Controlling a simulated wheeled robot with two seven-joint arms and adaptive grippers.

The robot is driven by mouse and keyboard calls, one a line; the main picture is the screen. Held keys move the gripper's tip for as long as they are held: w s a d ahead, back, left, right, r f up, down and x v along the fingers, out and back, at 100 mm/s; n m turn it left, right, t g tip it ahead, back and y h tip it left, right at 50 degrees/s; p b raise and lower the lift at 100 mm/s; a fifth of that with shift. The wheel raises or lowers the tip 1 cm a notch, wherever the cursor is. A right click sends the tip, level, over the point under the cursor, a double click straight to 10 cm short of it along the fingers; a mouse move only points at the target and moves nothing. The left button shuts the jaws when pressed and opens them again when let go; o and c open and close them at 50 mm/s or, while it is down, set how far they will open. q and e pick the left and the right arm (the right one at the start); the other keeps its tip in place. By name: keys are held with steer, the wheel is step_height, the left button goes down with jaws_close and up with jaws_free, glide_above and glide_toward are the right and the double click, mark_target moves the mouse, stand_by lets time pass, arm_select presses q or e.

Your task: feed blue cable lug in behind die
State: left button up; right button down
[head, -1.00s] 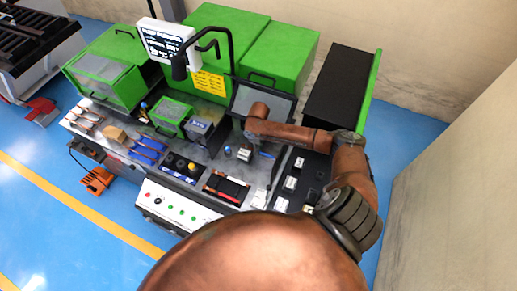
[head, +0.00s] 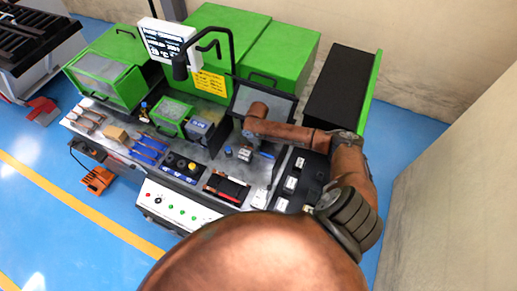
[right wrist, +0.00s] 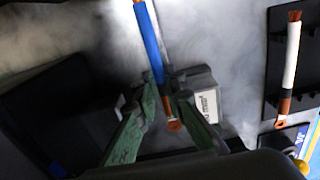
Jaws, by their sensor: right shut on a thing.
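The blue cable lug (right wrist: 150,42) has a blue sleeve and bare copper ends. In the right wrist view it runs from the top edge down between the green fingers of my right gripper (right wrist: 164,92), which is shut on it. Its flat copper end with a hole (right wrist: 174,127) points toward the wrist camera. A grey block with a white label (right wrist: 207,105) stands close beside the fingers; I cannot tell whether they touch or which part is the die. In the head view my right arm reaches left over the bench, and the fingertips are hard to make out. My left gripper is not in view.
A white cable lug (right wrist: 291,60) lies on a dark tray (right wrist: 273,75) at the right of the wrist view. In the head view, several blue pieces (head: 149,149) lie on the bench at left.

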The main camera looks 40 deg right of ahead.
steer(key=shift+w+a, duration=0.15)
steer(key=shift+w, duration=0.1)
steer(key=c, duration=1.9)
jaws_free()
steer(key=shift+c, duration=0.2)
step_height(320, 180, up, 12)
